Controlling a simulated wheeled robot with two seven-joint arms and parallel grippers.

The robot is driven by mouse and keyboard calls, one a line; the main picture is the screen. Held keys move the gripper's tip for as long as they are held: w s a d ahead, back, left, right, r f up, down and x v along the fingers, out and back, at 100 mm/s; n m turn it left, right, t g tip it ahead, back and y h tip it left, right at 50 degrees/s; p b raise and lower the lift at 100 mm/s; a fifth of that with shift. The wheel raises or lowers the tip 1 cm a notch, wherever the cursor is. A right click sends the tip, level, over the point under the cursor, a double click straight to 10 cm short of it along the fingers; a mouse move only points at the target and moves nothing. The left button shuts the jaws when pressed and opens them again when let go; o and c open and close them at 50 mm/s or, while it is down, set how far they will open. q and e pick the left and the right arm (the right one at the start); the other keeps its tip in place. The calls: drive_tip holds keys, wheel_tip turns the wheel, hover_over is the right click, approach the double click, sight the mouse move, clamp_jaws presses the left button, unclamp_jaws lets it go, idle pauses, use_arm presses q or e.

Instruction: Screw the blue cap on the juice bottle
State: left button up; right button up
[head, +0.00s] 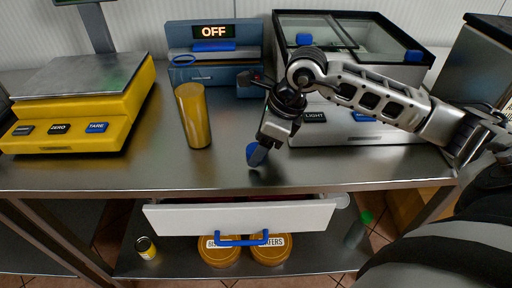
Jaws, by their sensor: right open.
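My right gripper (265,146) comes in from the right and points down, just above the front part of the steel counter. It is open. A blue piece shows at its tips; I cannot tell whether this is the blue cap or a fingertip. A plain amber-yellow cylinder (194,118) stands on the counter to the left of the gripper, apart from it. It has no visible neck or cap, and I cannot tell whether it is the juice bottle. A bottle with a green top (358,229) stands on the lower shelf. My left gripper is out of view.
A yellow scale (75,105) stands at the left. A blue-grey machine with an "OFF" display (214,33) is at the back. A glass-topped case (352,131) stands behind my right arm. A white drawer (240,216) sticks out below the counter (120,174). Counter front-centre is clear.

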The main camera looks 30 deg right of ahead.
sight(251, 148)
drive_tip(key=shift+f, duration=0.1)
drive_tip(key=c, duration=1)
